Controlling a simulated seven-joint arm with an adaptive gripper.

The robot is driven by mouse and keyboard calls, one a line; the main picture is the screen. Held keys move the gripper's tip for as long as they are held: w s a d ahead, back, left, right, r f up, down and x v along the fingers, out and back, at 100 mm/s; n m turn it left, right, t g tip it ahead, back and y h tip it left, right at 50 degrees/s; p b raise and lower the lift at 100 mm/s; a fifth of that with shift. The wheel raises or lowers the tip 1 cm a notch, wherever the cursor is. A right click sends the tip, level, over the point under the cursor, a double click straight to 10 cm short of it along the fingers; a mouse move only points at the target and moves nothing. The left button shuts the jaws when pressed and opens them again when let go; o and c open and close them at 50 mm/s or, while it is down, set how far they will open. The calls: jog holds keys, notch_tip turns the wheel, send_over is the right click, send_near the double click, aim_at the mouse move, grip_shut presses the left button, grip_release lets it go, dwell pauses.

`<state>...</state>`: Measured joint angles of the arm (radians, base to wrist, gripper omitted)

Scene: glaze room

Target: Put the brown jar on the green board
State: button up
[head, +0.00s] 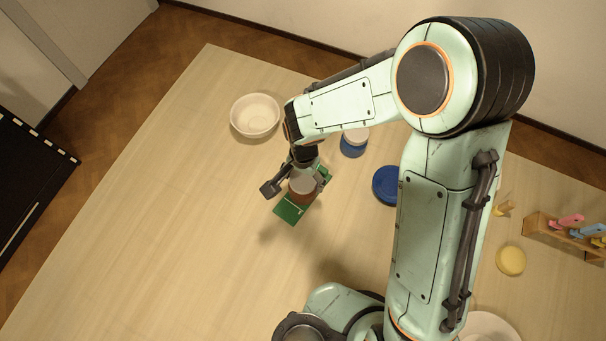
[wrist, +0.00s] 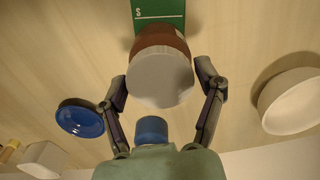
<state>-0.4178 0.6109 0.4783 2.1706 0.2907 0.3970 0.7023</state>
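The brown jar (head: 300,196) has a pale grey-white lid (wrist: 160,80) and is upright. The green board (head: 290,212) lies on the table under it in the head view; its white-marked part also shows beyond the jar in the wrist view (wrist: 160,13). The jar appears to stand on the board, but its base is hidden, so contact is not clear. My gripper (head: 296,184) is around the jar, one finger on each side. The fingers are spread, with narrow gaps between them and the jar in the wrist view (wrist: 160,82).
A white bowl (head: 255,116) stands behind to the left. A blue jar with a pale lid (head: 353,147) and a blue dish (head: 386,185) are to the right. A yellow disc (head: 511,261) and wooden rack (head: 560,232) lie farther right. The table's left side is clear.

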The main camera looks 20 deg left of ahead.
dwell(0.3)
notch_tip(320, 180, up, 12)
jog(key=shift+r, duration=0.2)
dwell(0.3)
jog(key=s+d+r, duration=0.1)
jog(key=d+r, duration=0.2)
jog(key=d, duration=0.4)
jog(key=s+d+r, duration=0.1)
jog(key=d+r, duration=0.1)
jog(key=d, duration=0.5)
jog(key=shift+n+y, duration=0.4)
jog(key=shift+n, duration=0.2)
jog(key=s+d, duration=0.4)
jog(key=s, duration=0.1)
jog(key=s+d+r, duration=0.1)
jog(key=s+d, duration=0.1)
jog(key=s, duration=0.1)
jog(key=shift+d, duration=0.2)
